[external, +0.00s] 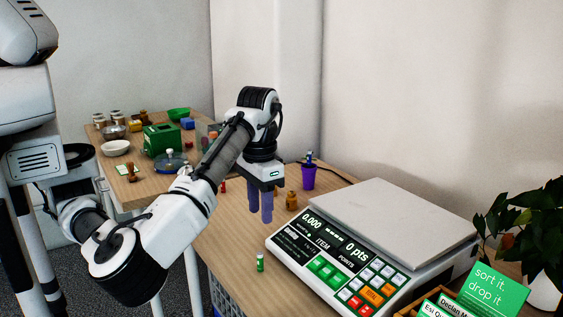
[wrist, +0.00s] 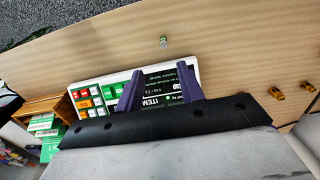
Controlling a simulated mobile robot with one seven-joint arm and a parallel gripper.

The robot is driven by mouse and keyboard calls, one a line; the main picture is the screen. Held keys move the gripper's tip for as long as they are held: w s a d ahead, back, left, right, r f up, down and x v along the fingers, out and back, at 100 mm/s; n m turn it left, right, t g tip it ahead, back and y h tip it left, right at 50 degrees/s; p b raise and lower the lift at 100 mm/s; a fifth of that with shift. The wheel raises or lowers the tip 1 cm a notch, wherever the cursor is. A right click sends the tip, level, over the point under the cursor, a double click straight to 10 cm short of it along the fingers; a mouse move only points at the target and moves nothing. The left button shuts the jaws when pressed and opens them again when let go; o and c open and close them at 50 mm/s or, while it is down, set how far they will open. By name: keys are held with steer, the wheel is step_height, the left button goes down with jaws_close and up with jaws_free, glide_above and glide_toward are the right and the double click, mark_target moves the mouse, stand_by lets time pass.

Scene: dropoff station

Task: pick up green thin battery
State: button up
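The green thin battery (external: 260,262) stands upright on the wooden table, left of the scale's front corner. In the wrist view the small green and white battery (wrist: 163,41) stands on bare wood beyond my fingertips. My gripper (external: 260,217) points down above the table, behind the battery and clear of it. In the wrist view the two purple fingers of my gripper (wrist: 160,70) are apart with nothing held between them. The scale's display shows behind them.
A white scale (external: 390,215) with a keypad fills the right of the table. A green sign (external: 494,288) and plant are at right. The wood around the battery is clear.

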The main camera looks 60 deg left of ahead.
mark_target(260, 252)
step_height(260, 252, down, 7)
steer(key=shift+a+f+b, duration=0.1)
steer(key=shift+f+b, duration=0.1)
steer(key=shift+b, duration=0.3)
steer(key=shift+a+f+b, duration=0.15)
steer(key=shift+f, duration=1.3)
steer(key=shift+a+f+b, duration=0.1)
steer(key=shift+f+b, duration=0.05)
steer(key=shift+f, duration=1.3)
jaws_close()
